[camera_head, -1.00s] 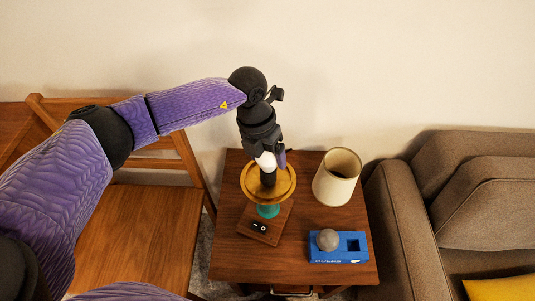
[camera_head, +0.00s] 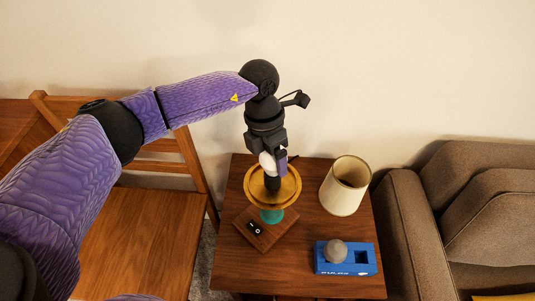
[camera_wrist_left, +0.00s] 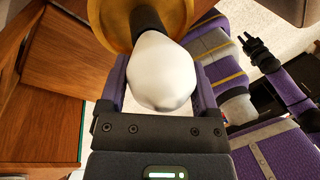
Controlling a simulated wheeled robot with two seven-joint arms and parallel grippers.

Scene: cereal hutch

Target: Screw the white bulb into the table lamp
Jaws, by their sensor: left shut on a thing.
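The white bulb (camera_head: 267,163) is held by my left gripper (camera_head: 273,166), which is shut on it from above over the table lamp. The lamp has a gold dish (camera_head: 290,188), a teal stem (camera_head: 271,215) and a wooden base with a switch. The bulb's lower end is at the black socket (camera_head: 273,184) in the dish's middle. In the left wrist view the bulb (camera_wrist_left: 153,72) meets the dark socket (camera_wrist_left: 148,19); how deep it sits I cannot tell. My right gripper (camera_wrist_left: 254,46) shows small in that view, its jaw state unclear.
A cream lampshade (camera_head: 344,188) stands right of the lamp on the wooden side table (camera_head: 316,221). A blue holder (camera_head: 333,265) with a grey bulb (camera_head: 335,252) is at the front right. A wooden chair (camera_head: 140,235) is at left, a brown sofa (camera_head: 478,205) at right.

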